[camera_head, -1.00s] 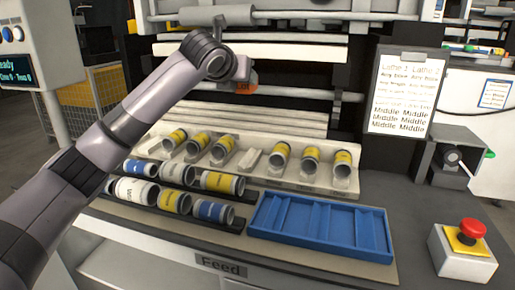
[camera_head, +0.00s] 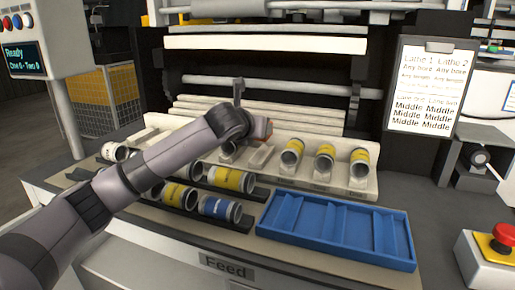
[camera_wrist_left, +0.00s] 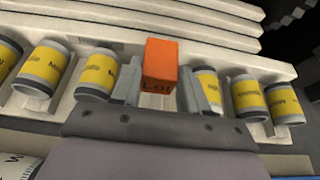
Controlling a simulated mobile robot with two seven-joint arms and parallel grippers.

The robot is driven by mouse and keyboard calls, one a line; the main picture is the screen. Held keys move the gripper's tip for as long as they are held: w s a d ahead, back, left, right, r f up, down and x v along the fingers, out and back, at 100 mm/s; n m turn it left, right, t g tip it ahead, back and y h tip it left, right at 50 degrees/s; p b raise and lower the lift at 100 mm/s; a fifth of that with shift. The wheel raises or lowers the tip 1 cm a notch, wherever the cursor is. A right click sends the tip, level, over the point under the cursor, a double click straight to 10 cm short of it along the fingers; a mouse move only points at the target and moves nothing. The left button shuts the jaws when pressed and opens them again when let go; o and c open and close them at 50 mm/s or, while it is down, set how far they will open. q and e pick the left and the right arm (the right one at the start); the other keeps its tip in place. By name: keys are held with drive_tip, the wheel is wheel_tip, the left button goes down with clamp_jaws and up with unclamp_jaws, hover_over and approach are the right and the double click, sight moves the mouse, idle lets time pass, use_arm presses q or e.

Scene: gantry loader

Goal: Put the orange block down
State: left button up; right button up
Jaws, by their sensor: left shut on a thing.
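The orange block (camera_wrist_left: 160,62), with dark lettering on its face, is between the two fingers of my left gripper (camera_wrist_left: 160,92) in the left wrist view. The gripper is shut on it. In the head view only a small orange part of the block (camera_head: 263,128) shows past my left wrist. The block appears in front of or over the cream rack (camera_head: 335,184), near an empty cradle (camera_head: 258,160). I cannot tell whether the block touches the rack. My right gripper is not in view.
Several yellow-banded cans (camera_head: 325,160) lean in the rack. More cans (camera_head: 220,208) lie in dark feed rows in front. An empty blue tray (camera_head: 340,232) sits at the right. A red stop button (camera_head: 503,238) and a sign board (camera_head: 425,85) stand further right.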

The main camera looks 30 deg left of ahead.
use_arm(q)
wheel_tip(320, 180, down, 5)
drive_tip(key=shift+r+b, duration=0.2)
drive_tip(key=shift+b, duration=0.35)
drive_tip(key=o, duration=1.1)
drive_tip(key=shift+f, duration=0.1)
drive_tip(key=p+v, duration=0.1)
drive_tip(key=v, duration=1.1)
